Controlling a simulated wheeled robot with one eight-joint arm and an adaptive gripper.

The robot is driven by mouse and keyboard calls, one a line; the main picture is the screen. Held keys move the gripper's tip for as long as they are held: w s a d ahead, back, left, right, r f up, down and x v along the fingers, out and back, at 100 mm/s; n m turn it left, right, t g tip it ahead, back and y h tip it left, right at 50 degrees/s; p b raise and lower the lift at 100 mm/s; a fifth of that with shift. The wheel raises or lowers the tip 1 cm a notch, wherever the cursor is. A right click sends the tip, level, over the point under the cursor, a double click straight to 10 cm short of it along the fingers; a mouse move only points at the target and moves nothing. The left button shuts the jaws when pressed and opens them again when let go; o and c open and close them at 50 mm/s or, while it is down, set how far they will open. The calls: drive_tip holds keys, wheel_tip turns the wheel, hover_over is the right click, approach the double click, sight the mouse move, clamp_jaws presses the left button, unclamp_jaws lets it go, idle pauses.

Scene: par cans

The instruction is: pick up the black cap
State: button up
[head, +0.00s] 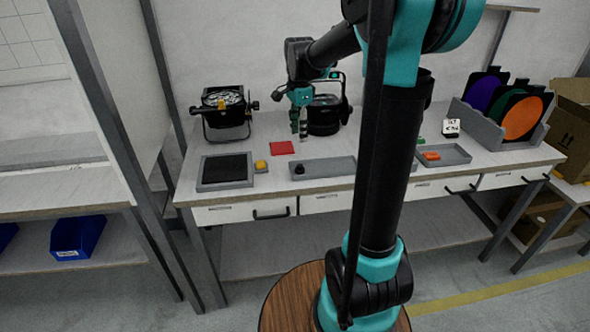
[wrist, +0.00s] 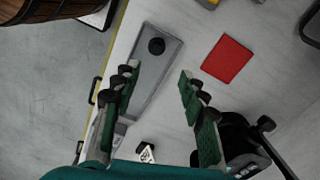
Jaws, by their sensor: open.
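The black cap (head: 299,169) is a small dark round piece at the left end of the shallow grey tray (head: 335,168) on the bench. In the wrist view the cap (wrist: 156,46) lies inside the tray (wrist: 175,48), beyond my fingertips and apart from them. My gripper (head: 301,128) hangs above the bench behind the tray, fingers downward. In the wrist view my gripper (wrist: 156,78) is open, with nothing between the green fingers; the tray shows below the gap.
A red square (head: 282,148) lies left of my gripper. A par can (head: 324,115) stands right behind it, another (head: 224,112) at the left. A black pad in a grey frame (head: 226,169) and a yellow block (head: 261,165) sit left of the tray. A second tray (head: 457,153) is at right.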

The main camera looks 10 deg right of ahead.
hover_over(300, 165)
drive_tip(key=f, duration=0.7)
drive_tip(key=shift+w+a, duration=0.15)
drive_tip(key=shift+w, duration=0.1)
drive_tip(key=shift+s+f, duration=0.15)
drive_tip(key=shift+f, duration=1.25)
drive_tip(key=shift+s+f, duration=0.15)
drive_tip(key=shift+f, duration=1.25)
drive_tip(key=c, duration=0.9)
